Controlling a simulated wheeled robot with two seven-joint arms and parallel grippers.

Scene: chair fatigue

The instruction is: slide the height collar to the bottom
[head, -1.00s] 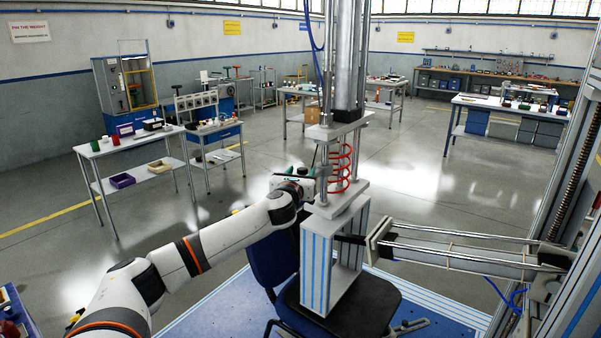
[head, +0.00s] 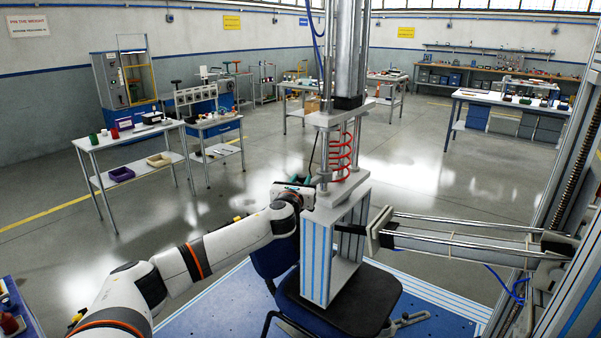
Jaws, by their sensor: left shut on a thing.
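The chair fatigue rig stands over a dark chair seat (head: 365,305). An upper plate (head: 340,118) and a lower plate (head: 345,188) are joined by upright rods, with a red spring (head: 341,157) between them. My left gripper (head: 312,187) is at the left rod (head: 324,155), low down, close above the lower plate. It is shut on the height collar, which the gripper mostly hides. I cannot tell whether the collar touches the lower plate. My right gripper is not in view.
A striped block (head: 330,255) stands under the lower plate on the seat. A table with bins (head: 125,140) stands well away at the left.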

